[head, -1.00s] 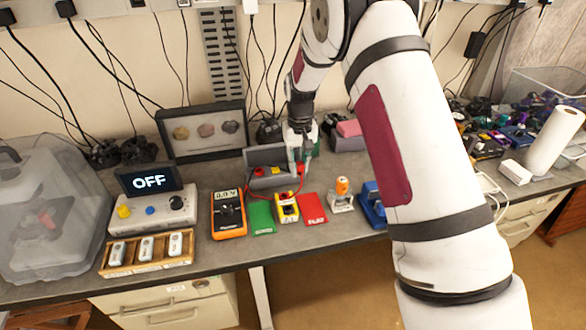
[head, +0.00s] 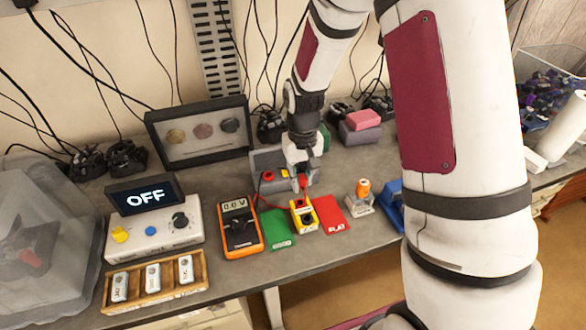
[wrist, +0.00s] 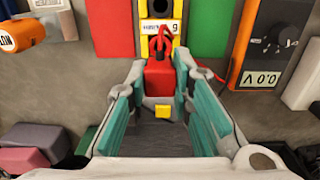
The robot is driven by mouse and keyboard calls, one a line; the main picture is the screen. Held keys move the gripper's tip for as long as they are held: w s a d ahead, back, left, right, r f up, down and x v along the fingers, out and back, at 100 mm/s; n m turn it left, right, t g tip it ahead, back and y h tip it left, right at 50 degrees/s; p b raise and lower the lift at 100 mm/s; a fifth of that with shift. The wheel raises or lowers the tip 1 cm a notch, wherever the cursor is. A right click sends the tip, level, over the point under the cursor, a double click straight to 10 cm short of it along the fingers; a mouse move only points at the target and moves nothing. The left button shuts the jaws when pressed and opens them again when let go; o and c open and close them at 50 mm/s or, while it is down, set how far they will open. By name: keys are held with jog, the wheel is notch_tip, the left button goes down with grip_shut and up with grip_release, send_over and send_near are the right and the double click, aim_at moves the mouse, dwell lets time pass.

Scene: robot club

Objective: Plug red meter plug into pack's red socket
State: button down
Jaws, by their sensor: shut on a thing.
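My gripper (wrist: 158,68) is shut on the red meter plug (wrist: 158,77), which shows between its teal-padded fingers in the wrist view. In the head view my gripper (head: 303,176) is low over the bench, at the back end of the yellow pack (head: 304,216). The pack also shows in the wrist view (wrist: 175,41), just beyond the plug. A red lead runs from the plug toward the orange multimeter (head: 240,228), which reads 0.0 V. The pack's red socket is hard to make out, and I cannot tell whether the plug touches the pack.
A green card (head: 277,229) and a red card (head: 331,213) flank the pack. A grey holder (head: 268,160) with red and yellow parts stands behind. The console with the OFF display (head: 148,196), a wooden tray (head: 193,286) and an orange-topped device (head: 361,204) stand nearby.

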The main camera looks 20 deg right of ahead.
jog(key=shift+w+f+b, duration=0.15)
jog(key=shift+f+b, duration=0.25)
jog(key=shift+f, duration=0.7)
jog(key=shift+f+b, duration=0.45)
jog(key=shift+f, duration=1.1)
jog(key=shift+f, duration=0.9)
dwell(1.4)
jog(key=c, duration=1.3)
grip_release()
jog(key=shift+c, duration=0.2)
notch_tip(320, 180, up, 12)
jog(key=shift+r, duration=0.15)
jog(key=s+r+t, duration=0.3)
jog(key=s+r, duration=0.3)
jog(key=r, duration=0.7)
jog(key=s+r+t+b, duration=0.2)
jog(key=s+r, duration=0.4)
jog(key=s, duration=0.6)
jog(key=shift+s+r+t, duration=0.15)
jog(key=shift+r+t, duration=0.15)
jog(key=shift+r, duration=0.05)
